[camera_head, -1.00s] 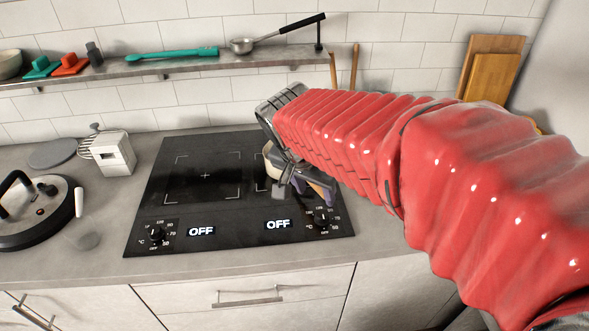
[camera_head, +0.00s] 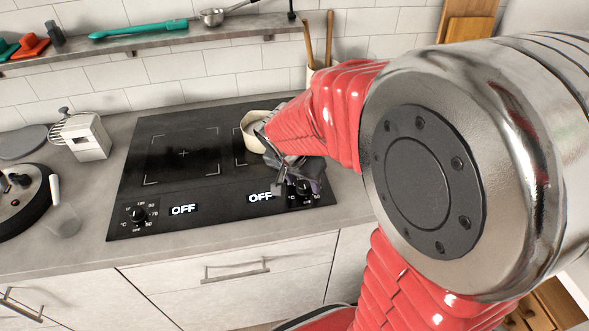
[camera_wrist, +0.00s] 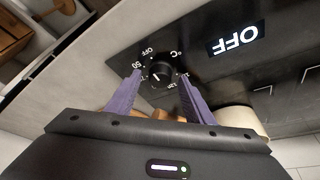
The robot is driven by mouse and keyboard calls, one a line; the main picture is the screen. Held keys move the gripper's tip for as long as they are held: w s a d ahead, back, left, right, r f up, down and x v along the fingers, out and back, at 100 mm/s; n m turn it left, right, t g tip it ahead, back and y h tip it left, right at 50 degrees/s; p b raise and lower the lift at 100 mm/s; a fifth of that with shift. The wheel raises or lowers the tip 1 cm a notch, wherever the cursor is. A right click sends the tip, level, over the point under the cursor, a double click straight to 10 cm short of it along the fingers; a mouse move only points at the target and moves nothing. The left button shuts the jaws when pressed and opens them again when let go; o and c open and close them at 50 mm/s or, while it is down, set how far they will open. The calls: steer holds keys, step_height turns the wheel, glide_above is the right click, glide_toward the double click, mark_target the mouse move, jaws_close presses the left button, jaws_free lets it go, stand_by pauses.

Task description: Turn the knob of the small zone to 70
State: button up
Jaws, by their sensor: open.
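The black hob (camera_head: 165,190) has a large zone (camera_head: 183,153) on the left and a smaller zone on the right. The right knob (camera_head: 304,188) is at the hob's front right corner, partly hidden by my gripper (camera_head: 290,181) in the head view. The wrist view shows this knob (camera_wrist: 158,74) between or just beyond the tips of my gripper's purple fingers (camera_wrist: 159,80), which are open on both sides. I cannot tell whether they touch it. The right display (camera_head: 260,197) reads OFF, also in the wrist view (camera_wrist: 237,37).
A cream pot (camera_head: 254,143) stands on the right zone, close behind my gripper. The left knob (camera_head: 138,215) and its display (camera_head: 183,209) reading OFF are at the front left. A lidded pan (camera_head: 20,200) stands on the counter at the left. A shelf (camera_head: 150,37) runs along the wall.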

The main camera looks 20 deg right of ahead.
steer(key=shift+c, duration=0.2)
steer(key=c, duration=1)
steer(key=shift+n+t, duration=0.3)
steer(key=shift+n, duration=0.3)
steer(key=shift+d+n+t+y, duration=0.15)
steer(key=shift+n+y, duration=0.15)
steer(key=shift+n, duration=0.4)
steer(key=shift+n+t+y, duration=0.15)
steer(key=shift+n+y, duration=0.15)
steer(key=shift+n, duration=0.4)
steer(key=shift+d+n+t+y, duration=0.1)
steer(key=shift+n+t+y, duration=0.4)
steer(key=shift+n, duration=1.5)
steer(key=shift+d+n+y, duration=0.15)
steer(key=shift+n+y, duration=0.85)
steer(key=shift+n, duration=1.1)
steer(key=shift+n+g+y, duration=0.5)
steer(key=shift+n+y, duration=0.2)
steer(key=shift+n, duration=1.2)
